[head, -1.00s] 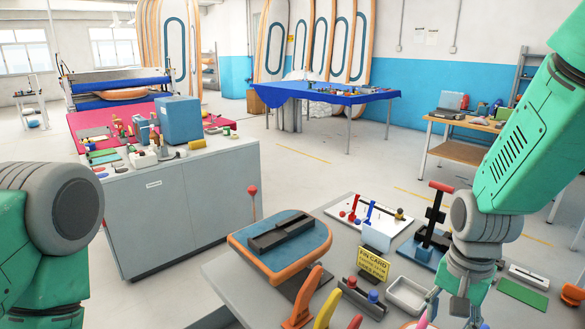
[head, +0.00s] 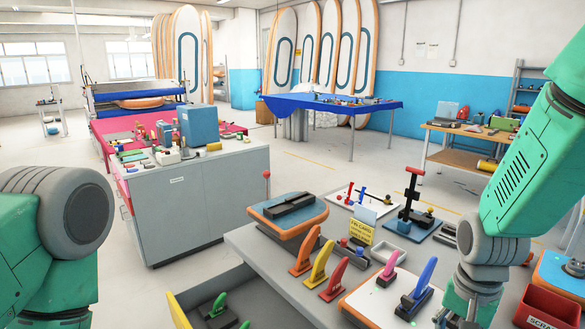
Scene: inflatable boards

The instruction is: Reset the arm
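My green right arm (head: 530,160) comes in from the upper right and reaches down to its grey wrist (head: 484,250). The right gripper (head: 465,312) is below the wrist, over the right part of the near bench and close to the blue fin (head: 420,282). The bottom edge of the picture cuts it off, so its fingertips do not show. My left arm (head: 55,225) shows only as a grey joint and green links at the left edge. The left gripper is outside the view.
The near bench (head: 262,248) holds an orange-edged board sample (head: 300,228), several coloured fins (head: 319,268), a black press (head: 412,195) and a white-topped board (head: 372,302). A red scrap bin (head: 548,308) stands at lower right. A grey cabinet (head: 205,205) stands left of the bench, with floor between.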

